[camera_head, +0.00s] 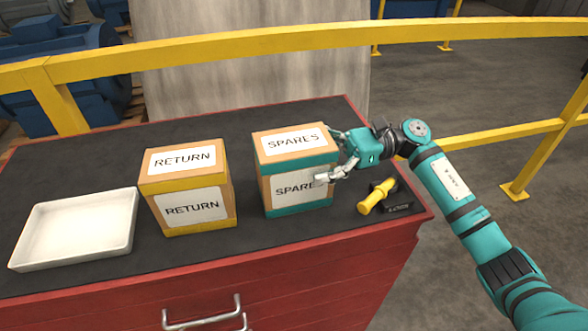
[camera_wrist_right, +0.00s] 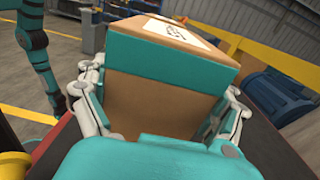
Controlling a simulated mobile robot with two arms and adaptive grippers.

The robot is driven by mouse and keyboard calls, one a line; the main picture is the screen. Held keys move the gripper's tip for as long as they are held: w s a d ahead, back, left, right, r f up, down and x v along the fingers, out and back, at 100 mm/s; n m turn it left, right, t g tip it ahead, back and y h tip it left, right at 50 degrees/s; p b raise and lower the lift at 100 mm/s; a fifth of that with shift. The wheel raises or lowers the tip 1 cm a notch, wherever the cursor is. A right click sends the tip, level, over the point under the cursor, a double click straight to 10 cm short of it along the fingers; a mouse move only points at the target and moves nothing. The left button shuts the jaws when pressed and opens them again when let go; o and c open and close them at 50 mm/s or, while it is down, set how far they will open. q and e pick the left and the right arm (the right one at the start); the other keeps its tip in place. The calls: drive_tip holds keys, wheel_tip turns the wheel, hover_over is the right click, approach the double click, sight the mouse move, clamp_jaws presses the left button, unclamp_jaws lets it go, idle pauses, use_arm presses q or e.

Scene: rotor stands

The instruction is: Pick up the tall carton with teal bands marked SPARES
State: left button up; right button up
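The tall carton with teal bands marked SPARES (camera_head: 285,163) stands upright on the dark top of the red cabinet. In the right wrist view the carton (camera_wrist_right: 160,95) fills the middle, its teal top band and brown side facing the camera. My right gripper (camera_head: 331,156) reaches in from the right, one finger across the carton's front face and the other behind it. In the wrist view the fingers of my right gripper (camera_wrist_right: 160,108) are on both sides of the carton. Whether they press on it is unclear. My left gripper is not in view.
A carton with yellow bands marked RETURN (camera_head: 188,187) stands to the left, with a gap between. An empty white tray (camera_head: 78,228) lies at the far left. A yellow-handled tool (camera_head: 377,196) on a black holder is under my right arm. A yellow rail (camera_head: 250,53) runs behind the cabinet.

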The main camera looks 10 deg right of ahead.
drive_tip(key=shift+r, duration=0.1)
drive_tip(key=c, duration=0.8)
drive_tip(key=shift+o, duration=0.2)
drive_tip(key=shift+r, duration=0.15)
